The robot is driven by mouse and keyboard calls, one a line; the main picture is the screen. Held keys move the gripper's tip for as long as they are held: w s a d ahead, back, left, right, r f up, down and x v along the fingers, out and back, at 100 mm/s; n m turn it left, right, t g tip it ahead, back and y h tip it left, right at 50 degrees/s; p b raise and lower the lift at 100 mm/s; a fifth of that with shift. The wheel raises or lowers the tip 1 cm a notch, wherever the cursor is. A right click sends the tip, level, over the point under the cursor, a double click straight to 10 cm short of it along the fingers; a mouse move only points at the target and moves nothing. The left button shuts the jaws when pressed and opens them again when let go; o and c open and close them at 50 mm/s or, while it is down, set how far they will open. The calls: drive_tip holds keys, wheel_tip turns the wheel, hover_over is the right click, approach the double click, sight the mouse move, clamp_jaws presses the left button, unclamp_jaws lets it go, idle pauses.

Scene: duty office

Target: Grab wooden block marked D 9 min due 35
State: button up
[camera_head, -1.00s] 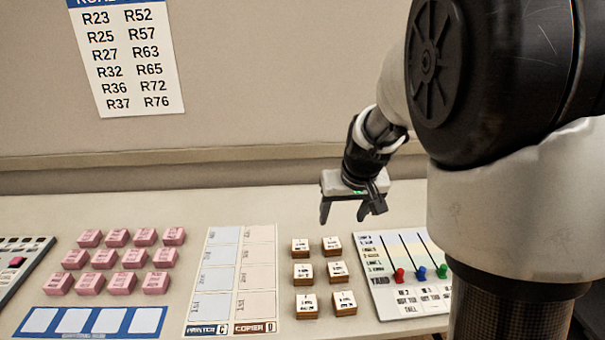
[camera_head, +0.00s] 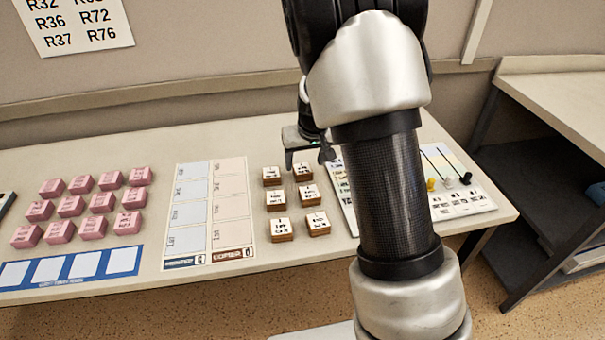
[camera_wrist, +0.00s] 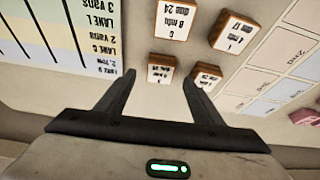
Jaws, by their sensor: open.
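Several wooden blocks with white printed tops stand in two columns on the table, such as the back-right block (camera_head: 303,172) and the back-left block (camera_head: 272,176). The lettering is too small in the head view to tell which is D. In the wrist view the print is upside down. One block (camera_wrist: 177,20) seems to read C, 6 min, 24; the labels on the two nearest blocks (camera_wrist: 160,69) (camera_wrist: 206,75) are not clear. My gripper (camera_head: 307,158) is open and empty over the back row. In the wrist view, its right finger partly covers the back-left block.
Pink blocks (camera_head: 92,228) stand in rows at the left, behind a blue-edged strip (camera_head: 70,271). A printed sheet (camera_head: 200,213) lies left of the wooden blocks. A board with pegs (camera_head: 462,205) lies right, partly hidden by my arm. A shelf unit (camera_head: 560,90) stands far right.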

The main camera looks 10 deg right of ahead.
sight(303, 169)
drive_tip(key=x, duration=0.4)
drive_tip(key=shift+w+f+b, duration=0.1)
drive_tip(key=shift+f+b, duration=0.15)
drive_tip(key=shift+b, duration=0.15)
drive_tip(key=shift+c, duration=0.4)
drive_tip(key=c, duration=1)
drive_tip(key=shift+c, duration=0.4)
drive_tip(key=shift+r, duration=0.15)
